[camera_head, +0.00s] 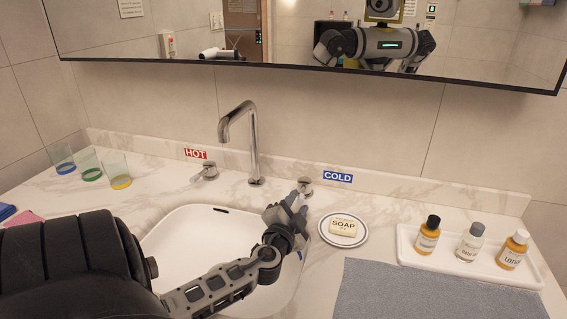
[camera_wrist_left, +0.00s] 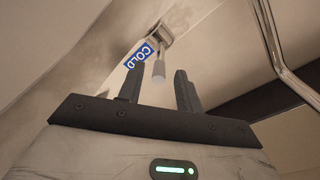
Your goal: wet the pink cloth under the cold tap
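The pink cloth (camera_head: 24,218) shows at the far left of the counter, partly hidden by my left arm. The chrome tap (camera_head: 252,140) stands behind the white basin (camera_head: 186,232), with no water visible from its spout. The cold tap handle (camera_head: 305,186) is by the blue COLD label (camera_head: 338,177); it also shows in the left wrist view (camera_wrist_left: 158,70). My left gripper (camera_head: 291,203) is at the cold handle. Its fingers (camera_wrist_left: 158,88) are apart, with the handle's end between their tips; I cannot tell if they touch. My right gripper is out of view.
The hot handle (camera_head: 207,171) is left of the spout. A soap dish (camera_head: 343,241) sits close right of my gripper. Bottles stand on a white tray (camera_head: 408,250) at right, behind a grey towel (camera_head: 420,295). Glasses (camera_head: 90,165) stand at left. The mirror (camera_head: 300,45) hangs above.

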